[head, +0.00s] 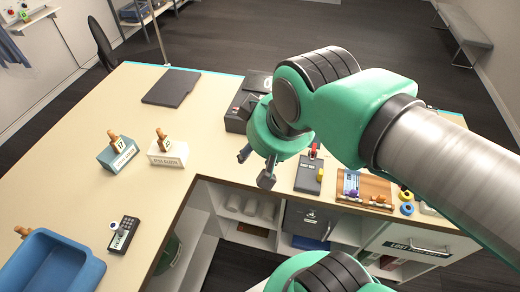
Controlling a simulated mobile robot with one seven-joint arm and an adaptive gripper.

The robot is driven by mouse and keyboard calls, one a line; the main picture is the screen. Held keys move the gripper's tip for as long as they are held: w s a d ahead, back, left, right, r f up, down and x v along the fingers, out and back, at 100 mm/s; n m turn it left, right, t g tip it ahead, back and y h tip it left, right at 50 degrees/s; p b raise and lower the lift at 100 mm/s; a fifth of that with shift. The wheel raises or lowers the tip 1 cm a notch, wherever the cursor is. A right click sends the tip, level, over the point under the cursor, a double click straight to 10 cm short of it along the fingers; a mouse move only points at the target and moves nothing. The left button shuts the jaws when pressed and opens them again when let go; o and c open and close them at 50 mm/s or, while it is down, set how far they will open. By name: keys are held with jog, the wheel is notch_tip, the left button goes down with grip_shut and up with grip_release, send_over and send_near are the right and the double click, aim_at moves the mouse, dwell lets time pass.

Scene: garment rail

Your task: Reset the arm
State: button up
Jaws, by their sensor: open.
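My gripper (256,168) hangs from my green and grey arm near the middle of the head view. Its two dark fingers are apart, and nothing shows between them. It is above the inner front edge of the cream counter (85,160). My arm comes in from the right and hides part of the counter behind it.
A dark flat pad (171,88) lies at the back.

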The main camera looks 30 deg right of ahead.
jog(key=shift+s+d, duration=0.2)
notch_tip(320, 180, down, 5)
jog(key=b, duration=0.4)
jog(key=shift+r+b, duration=0.15)
jog(key=shift+b, duration=0.15)
jog(key=shift+r, duration=0.1)
dwell(1.1)
